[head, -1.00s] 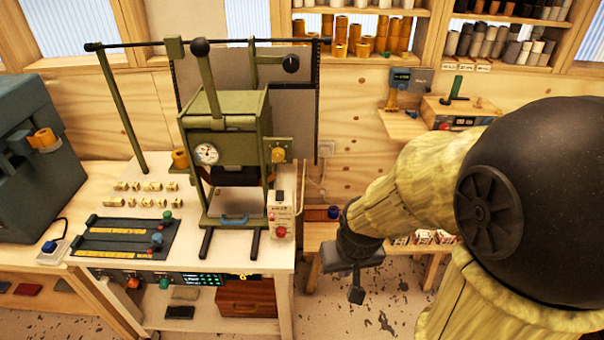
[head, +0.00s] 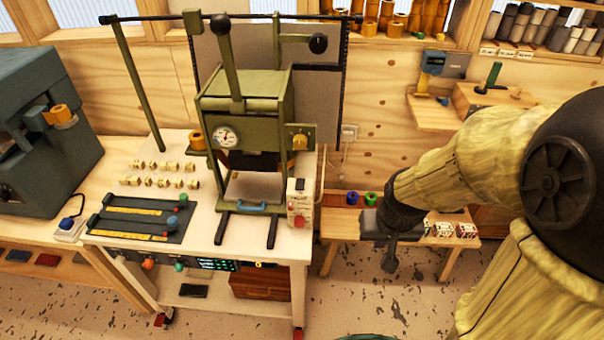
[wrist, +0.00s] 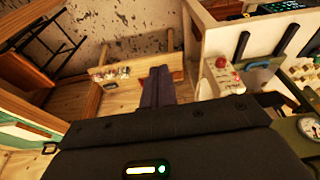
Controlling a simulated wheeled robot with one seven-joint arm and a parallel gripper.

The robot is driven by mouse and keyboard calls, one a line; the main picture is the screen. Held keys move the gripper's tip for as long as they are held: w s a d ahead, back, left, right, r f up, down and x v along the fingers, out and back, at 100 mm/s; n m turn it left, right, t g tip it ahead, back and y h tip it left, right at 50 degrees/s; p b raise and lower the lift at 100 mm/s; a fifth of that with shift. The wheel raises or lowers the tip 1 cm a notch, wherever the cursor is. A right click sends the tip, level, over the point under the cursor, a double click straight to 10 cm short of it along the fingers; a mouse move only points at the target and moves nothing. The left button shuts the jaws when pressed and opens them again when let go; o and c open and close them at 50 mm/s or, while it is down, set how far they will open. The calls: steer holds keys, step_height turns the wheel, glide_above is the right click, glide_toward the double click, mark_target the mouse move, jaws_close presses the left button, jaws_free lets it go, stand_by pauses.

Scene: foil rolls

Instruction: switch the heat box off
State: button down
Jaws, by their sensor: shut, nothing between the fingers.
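A small cream box (head: 299,204) with a red button and a dark switch stands at the right front corner of the white bench, beside the olive press; its lettering is too small to read surely. I take it for the heat box. It also shows in the wrist view (wrist: 220,78), right of my fingers, with its red button on top. My gripper (head: 390,262) hangs to the right of the bench, apart from the box, with its fingers together and empty. The fingers also show in the wrist view (wrist: 156,88). The switch's setting cannot be told.
The olive press (head: 245,110) with a gauge and yellow knob stands behind the box. A slider panel (head: 140,217) lies to its left. A low wooden table (head: 345,227) with coloured cups stands behind my gripper. Open floor lies in front.

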steer(key=w+a+r+p, duration=0.2)
steer(key=w+a+r, duration=0.15)
steer(key=w, duration=0.35)
steer(key=w+a+r+p, duration=0.2)
steer(key=w+a, duration=0.3)
steer(key=w, duration=0.2)
steer(key=r+t+p, duration=0.1)
steer(key=p, duration=0.1)
glide_above(302, 180)
steer(key=s, duration=0.5)
steer(key=shift+a, duration=0.15)
steer(key=p+x, duration=0.2)
steer(key=x, duration=0.2)
steer(key=p+x, duration=0.1)
steer(key=x, duration=0.4)
steer(key=p+x, duration=0.2)
steer(key=x, duration=0.3)
steer(key=shift+s+f+p, duration=0.1)
steer(key=shift+s+p, duration=0.25)
